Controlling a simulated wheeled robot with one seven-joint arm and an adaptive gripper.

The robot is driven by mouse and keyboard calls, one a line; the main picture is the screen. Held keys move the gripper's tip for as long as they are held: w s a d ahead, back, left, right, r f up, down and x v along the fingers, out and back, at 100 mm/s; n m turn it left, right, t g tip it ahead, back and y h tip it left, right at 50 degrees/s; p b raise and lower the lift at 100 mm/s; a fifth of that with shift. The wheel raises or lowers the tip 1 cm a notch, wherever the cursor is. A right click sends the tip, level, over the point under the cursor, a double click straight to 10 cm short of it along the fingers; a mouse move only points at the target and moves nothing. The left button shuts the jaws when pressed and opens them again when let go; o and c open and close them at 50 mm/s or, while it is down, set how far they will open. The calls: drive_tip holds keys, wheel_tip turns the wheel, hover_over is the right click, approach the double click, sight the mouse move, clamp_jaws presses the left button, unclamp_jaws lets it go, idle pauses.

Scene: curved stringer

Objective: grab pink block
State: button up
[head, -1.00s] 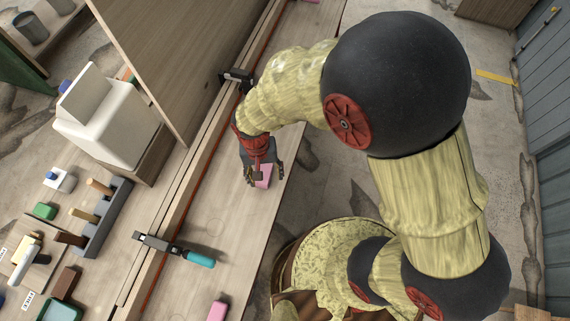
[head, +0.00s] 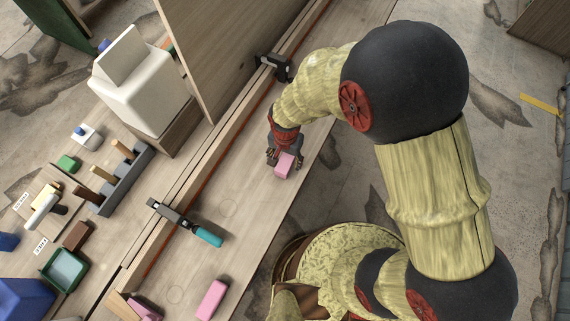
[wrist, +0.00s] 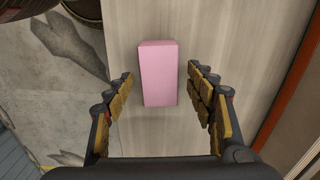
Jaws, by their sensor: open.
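A pink block (head: 285,165) lies on the light wooden bench top (head: 240,200), just in front of my gripper (head: 283,158). In the wrist view the pink block (wrist: 158,73) lies upright in the picture, beyond and between the open fingers of my gripper (wrist: 161,88). Its near end reaches between the fingertips, with a gap on each side. The fingers do not appear to touch it. Another pink block (head: 212,299) lies on the bench near the bottom of the head view, and a further pink piece (head: 145,309) is partly cut off there.
A teal-handled clamp (head: 190,224) sits on the bench's rail, and a dark clamp (head: 274,67) sits farther along it. A tall wooden panel (head: 220,50) stands beside the rail. Bare bench lies between the teal-handled clamp and my gripper.

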drive_tip(key=shift+f, duration=0.7)
drive_tip(key=shift+c, duration=0.7)
drive_tip(key=c, duration=1.1)
drive_tip(key=shift+c, duration=0.2)
